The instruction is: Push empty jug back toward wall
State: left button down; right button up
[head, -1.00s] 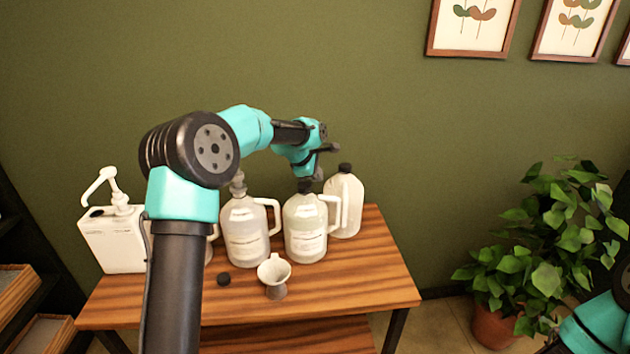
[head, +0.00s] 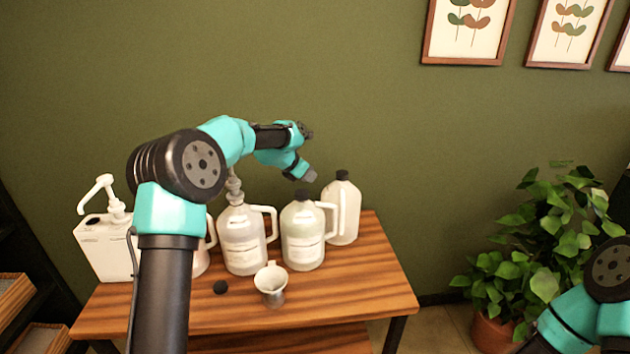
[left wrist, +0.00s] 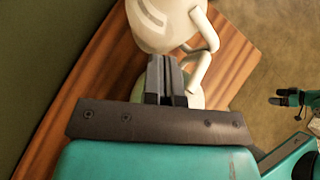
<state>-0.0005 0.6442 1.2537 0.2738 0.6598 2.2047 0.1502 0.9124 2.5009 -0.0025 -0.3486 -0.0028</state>
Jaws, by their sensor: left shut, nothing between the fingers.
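Several translucent white jugs stand on the wooden table. One black-capped jug (head: 303,238) is right of the middle, and another black-capped jug (head: 344,212) stands behind it to the right, nearest the wall. A jug with a pump fitting on top (head: 243,242) is to their left. I cannot tell for certain which is empty. My left gripper (head: 304,175) is above the black-capped jugs, shut and empty. In the left wrist view its fingers (left wrist: 165,82) are together, with a white jug (left wrist: 165,22) just beyond. My right arm shows at the lower right; its small gripper is in the left wrist view (left wrist: 280,97).
A white funnel on a metal cup (head: 271,285) and a black cap (head: 220,287) lie on the table front (head: 345,290). A white pump container (head: 103,247) stands at the left. Another jug is mostly hidden by my left arm. A potted plant (head: 545,250) is right of the table.

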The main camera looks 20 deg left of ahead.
aim_at(329, 189)
pick_arm(q)
jog(key=x, duration=0.9)
jog(key=shift+w, duration=0.1)
